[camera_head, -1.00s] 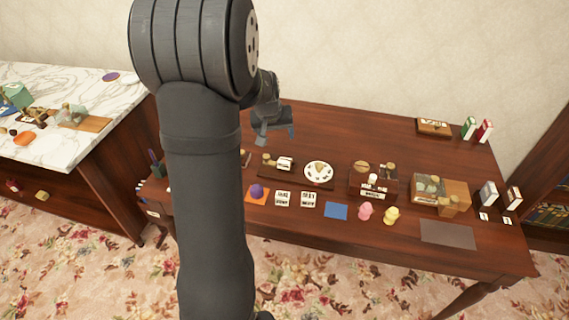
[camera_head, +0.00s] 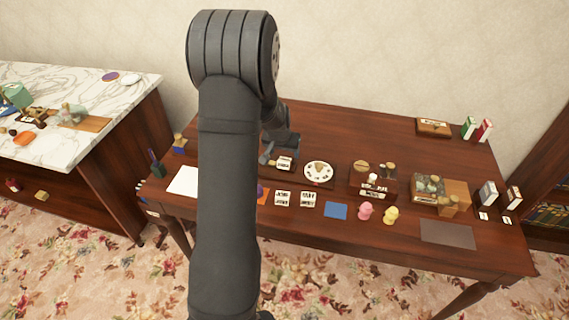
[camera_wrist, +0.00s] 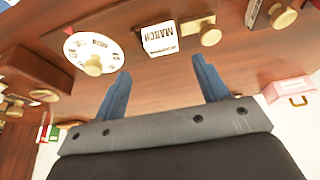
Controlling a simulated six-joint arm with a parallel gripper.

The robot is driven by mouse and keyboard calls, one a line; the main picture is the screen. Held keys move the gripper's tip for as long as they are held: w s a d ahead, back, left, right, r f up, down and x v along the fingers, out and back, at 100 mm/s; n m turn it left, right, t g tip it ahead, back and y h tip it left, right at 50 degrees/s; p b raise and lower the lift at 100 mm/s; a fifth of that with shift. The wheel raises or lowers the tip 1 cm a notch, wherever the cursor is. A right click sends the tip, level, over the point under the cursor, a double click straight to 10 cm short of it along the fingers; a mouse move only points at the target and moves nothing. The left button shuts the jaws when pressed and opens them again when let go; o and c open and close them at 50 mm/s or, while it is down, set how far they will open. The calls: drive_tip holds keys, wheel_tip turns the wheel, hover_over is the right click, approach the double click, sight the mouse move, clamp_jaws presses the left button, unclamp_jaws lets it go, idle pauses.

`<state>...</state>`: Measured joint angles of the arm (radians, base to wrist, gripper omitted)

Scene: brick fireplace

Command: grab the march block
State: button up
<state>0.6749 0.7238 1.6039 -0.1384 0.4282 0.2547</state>
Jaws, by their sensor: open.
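The march block (camera_wrist: 160,39) is a white block with dark "MARCH" lettering, seen at the top centre of the wrist view. In the head view it is the white block (camera_head: 285,163) on a dark wooden stand, left of the round white dial. My gripper (camera_wrist: 161,76) is open and empty; its blue fingers point toward the block, which lies beyond the tips, between their lines. In the head view my gripper (camera_head: 268,155) is just left of the block, partly hidden behind my arm.
The round white dial (camera_wrist: 93,50) with a wooden knob sits beside the block. A wooden knob (camera_wrist: 210,35) is close on its other side. White calendar cards (camera_head: 283,198), a blue square (camera_head: 336,211), and pink (camera_head: 366,211) and yellow (camera_head: 391,214) figures stand nearer the table's front.

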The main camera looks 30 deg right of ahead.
sight(284, 160)
drive_tip(key=x, duration=0.5)
drive_tip(key=shift+s+a+f, duration=0.1)
drive_tip(key=shift+a+f, duration=0.05)
drive_tip(key=shift+a, duration=0.2)
drive_tip(key=shift+w+d+f, duration=0.15)
drive_tip(key=shift+w+f, duration=0.05)
drive_tip(key=shift+f, duration=0.35)
drive_tip(key=c, duration=1.1)
